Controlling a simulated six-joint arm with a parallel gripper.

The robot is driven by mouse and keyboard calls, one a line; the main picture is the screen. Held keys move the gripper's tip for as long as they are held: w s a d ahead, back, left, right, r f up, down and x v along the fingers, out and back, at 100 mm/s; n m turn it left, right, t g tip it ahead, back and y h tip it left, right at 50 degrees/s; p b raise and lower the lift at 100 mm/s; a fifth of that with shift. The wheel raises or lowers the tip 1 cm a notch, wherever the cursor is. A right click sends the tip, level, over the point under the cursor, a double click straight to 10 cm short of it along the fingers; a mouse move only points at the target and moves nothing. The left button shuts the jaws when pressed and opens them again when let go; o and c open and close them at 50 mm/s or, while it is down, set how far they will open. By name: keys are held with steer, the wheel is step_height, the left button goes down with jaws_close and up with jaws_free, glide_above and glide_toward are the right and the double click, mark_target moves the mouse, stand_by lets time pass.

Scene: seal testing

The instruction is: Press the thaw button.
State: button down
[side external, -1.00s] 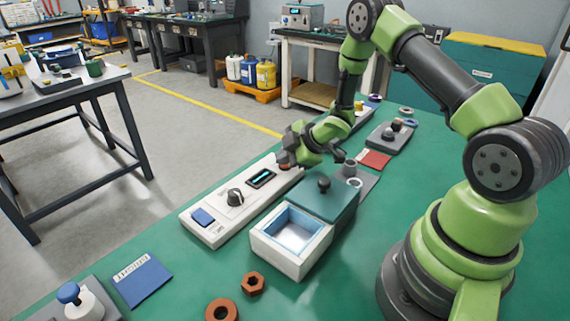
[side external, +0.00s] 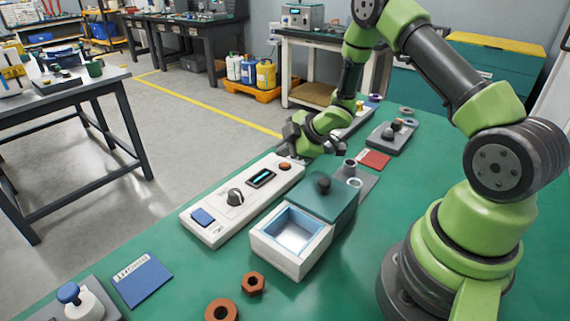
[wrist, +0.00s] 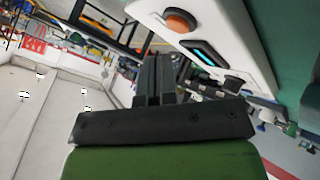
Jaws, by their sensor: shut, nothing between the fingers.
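A long white control panel (side external: 225,213) lies on the green bench. I cannot read which button is marked thaw. My gripper (side external: 292,152) is shut and empty, just beyond and above the orange button, apart from it. In the wrist view my shut fingers (wrist: 160,72) point past the panel's edge; the orange button (wrist: 181,20) and display (wrist: 203,52) show beside them.
A white open box (side external: 268,246) with a teal lid (side external: 318,198) and dark lid knob stands right of the panel. Rust-coloured nuts (side external: 253,283) and a blue card (side external: 142,279) lie nearer. A red card (side external: 374,159) and a grey fixture (side external: 391,136) lie farther right.

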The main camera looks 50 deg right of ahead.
mark_target(285, 165)
steer(key=shift+r, duration=2.25)
steer(key=shift+r, duration=0.2)
steer(key=s+a+r+m+h, duration=0.1)
steer(key=s+r+m+h, duration=0.2)
steer(key=r, duration=0.5)
steer(key=s+a+r+m+h, duration=0.1)
steer(key=s+a+r+m, duration=0.1)
steer(key=s+r+m, duration=0.45)
steer(key=s+a+r+m+g+y, duration=0.1)
steer(key=s+a+r+m+y, duration=0.1)
steer(key=s+a, duration=0.3)
steer(key=s+a+r+m+y, duration=0.2)
steer(key=s+a+r+m, duration=0.1)
steer(key=s, duration=0.6)
steer(key=shift+s+a+r+m+g, duration=0.2)
steer(key=shift+a+r+m+g, duration=0.3)
steer(key=shift+a, duration=0.45)
